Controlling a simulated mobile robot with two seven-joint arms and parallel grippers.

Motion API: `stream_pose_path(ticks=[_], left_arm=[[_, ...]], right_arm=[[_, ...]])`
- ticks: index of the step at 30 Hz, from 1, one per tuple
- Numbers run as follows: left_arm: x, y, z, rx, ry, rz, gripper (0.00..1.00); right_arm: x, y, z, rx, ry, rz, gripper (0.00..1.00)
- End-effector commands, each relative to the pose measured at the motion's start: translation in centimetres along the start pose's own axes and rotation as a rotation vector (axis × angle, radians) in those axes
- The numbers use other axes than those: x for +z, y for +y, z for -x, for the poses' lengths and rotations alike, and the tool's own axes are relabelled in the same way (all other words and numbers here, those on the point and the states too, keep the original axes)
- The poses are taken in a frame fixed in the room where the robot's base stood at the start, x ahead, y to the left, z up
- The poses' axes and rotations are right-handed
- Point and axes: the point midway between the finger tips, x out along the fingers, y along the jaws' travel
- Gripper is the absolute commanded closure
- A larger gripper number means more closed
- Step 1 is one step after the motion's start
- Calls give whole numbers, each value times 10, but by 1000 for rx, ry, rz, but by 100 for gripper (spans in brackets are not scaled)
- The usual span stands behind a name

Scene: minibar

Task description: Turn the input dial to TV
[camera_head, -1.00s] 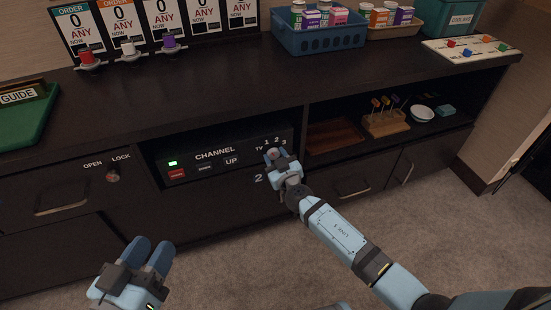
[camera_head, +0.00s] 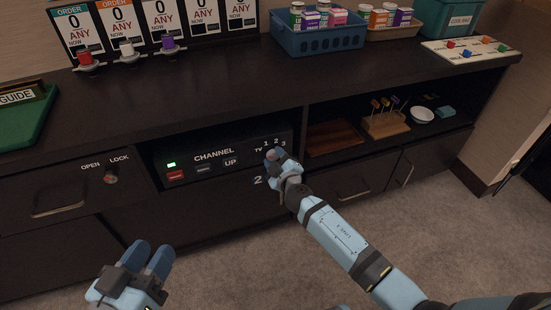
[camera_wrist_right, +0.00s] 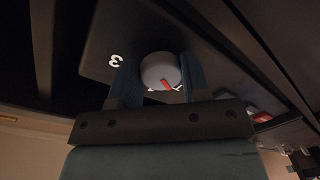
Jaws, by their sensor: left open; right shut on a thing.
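The input dial (camera_wrist_right: 158,70) is a round grey knob with a red pointer mark, clearest in the right wrist view. My right gripper (camera_wrist_right: 158,82) is shut on it, one finger on each side. The red mark points down and slightly right there; a white 3 lies left of the knob and other lettering below it is mostly hidden. In the head view, my right gripper (camera_head: 276,156) covers most of the dial at the right end of the black channel unit (camera_head: 215,167), below the labels TV, 1, 2 and 3. My left gripper (camera_head: 149,256) is open and empty, away from the cabinet.
The channel unit has a green light (camera_head: 171,165), a red button (camera_head: 175,175) and an UP button (camera_head: 231,163). An OPEN/LOCK knob (camera_head: 111,177) is to its left. The shelf to the right holds a wooden tray (camera_head: 334,137). The floor before the cabinet is clear.

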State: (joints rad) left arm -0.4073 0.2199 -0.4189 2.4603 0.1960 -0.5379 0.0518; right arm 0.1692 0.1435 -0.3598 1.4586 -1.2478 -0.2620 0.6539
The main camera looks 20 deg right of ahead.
Motion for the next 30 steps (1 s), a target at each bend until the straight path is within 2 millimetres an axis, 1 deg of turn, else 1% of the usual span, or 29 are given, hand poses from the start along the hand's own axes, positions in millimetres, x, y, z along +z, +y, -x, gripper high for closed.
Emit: stream_pose_path(ticks=[12, 13, 16, 30], left_arm=[[4, 1, 2, -2, -8, 7, 57], [4, 1, 2, -2, -8, 7, 57], [3, 1, 2, -1, -6, 6, 57], [-1, 0, -2, 1, 4, -3, 57]], right_arm=[[1, 0, 0, -1, -1, 11, 81], [1, 0, 0, -1, -1, 11, 55], [0, 0, 0, -1, -1, 10, 32], [2, 2, 0, -1, 0, 8, 32]])
